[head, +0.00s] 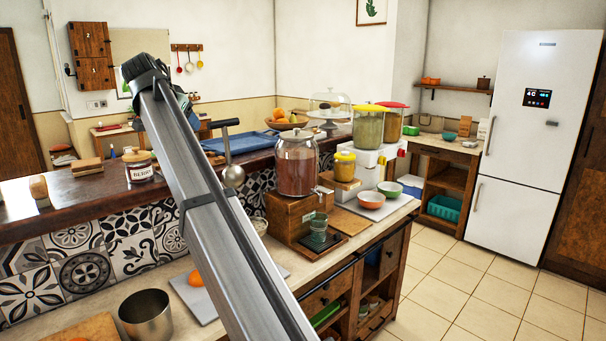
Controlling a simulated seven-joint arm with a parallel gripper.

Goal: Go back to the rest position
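My arm's long grey link crosses the view from the bottom centre to the upper left, ending in a dark joint. I cannot make out the fingers of my gripper; the arm hides what lies behind it. The task names no object to handle.
Below the arm is a counter with a metal pot (146,316) and a drink dispenser (297,163). Bowls (371,200) and yellow- and red-lidded containers (368,127) stand to the right. A raised wooden ledge (100,188) holds a labelled jar (138,167). Open floor (470,290) lies before the fridge (530,140).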

